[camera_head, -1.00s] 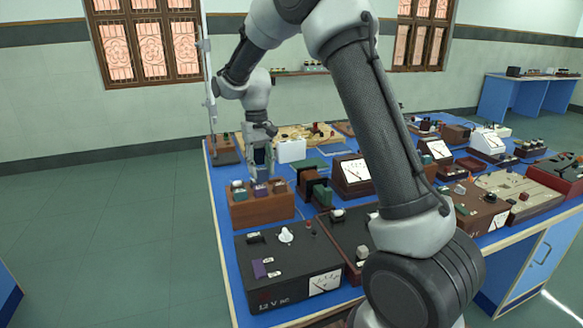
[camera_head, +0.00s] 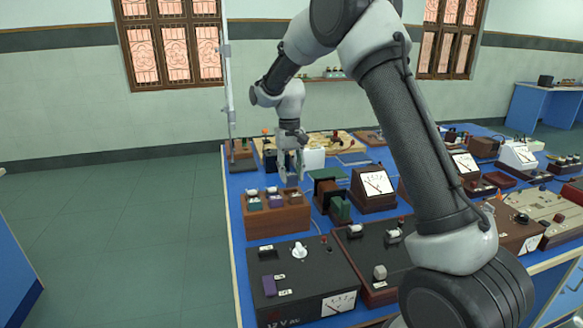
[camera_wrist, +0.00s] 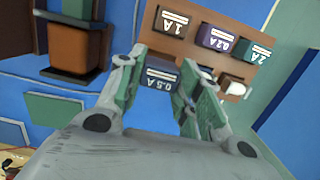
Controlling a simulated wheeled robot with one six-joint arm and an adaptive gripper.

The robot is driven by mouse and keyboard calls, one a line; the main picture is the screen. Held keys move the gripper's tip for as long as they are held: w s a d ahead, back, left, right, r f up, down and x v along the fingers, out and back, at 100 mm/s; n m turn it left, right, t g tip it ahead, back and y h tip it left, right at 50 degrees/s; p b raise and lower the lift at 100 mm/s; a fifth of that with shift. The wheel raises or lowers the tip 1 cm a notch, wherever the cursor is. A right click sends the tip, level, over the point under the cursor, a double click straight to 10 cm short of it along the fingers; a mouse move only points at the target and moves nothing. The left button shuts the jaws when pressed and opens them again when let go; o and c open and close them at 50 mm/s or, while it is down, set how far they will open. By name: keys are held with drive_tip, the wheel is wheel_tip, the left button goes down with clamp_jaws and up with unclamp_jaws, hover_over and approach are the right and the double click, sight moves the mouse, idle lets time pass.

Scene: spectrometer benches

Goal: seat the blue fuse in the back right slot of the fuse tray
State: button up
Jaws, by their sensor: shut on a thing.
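The blue fuse (camera_wrist: 161,76), marked 0.5 A, is between the fingers of my gripper (camera_wrist: 158,88) in the wrist view. In the head view my gripper (camera_head: 291,172) is shut on it, pointing down at the back right of the wooden fuse tray (camera_head: 277,226). The held fuse (camera_head: 292,182) appears just above the tray; whether it touches is unclear. The tray's near row holds a teal 2 A fuse (camera_wrist: 251,48), a purple 0.2 A fuse (camera_wrist: 217,39) and a brown 1 A fuse (camera_wrist: 172,22). The back right slot is hidden by the held fuse and gripper.
A white piece (camera_wrist: 230,81) stands in the tray's back row. A green-topped brown device (camera_head: 328,184) is close right of the tray. A black 12 V supply (camera_head: 300,280) lies in front. Floor is free left of the bench.

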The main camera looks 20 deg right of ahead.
drive_tip(key=shift+f, duration=1.75)
drive_tip(key=o, duration=1)
drive_tip(key=shift+o, duration=0.2)
wheel_tip(320, 180, up, 12)
drive_tip(key=w, duration=0.1)
drive_tip(key=shift+w, duration=0.2)
drive_tip(key=shift+f, duration=0.1)
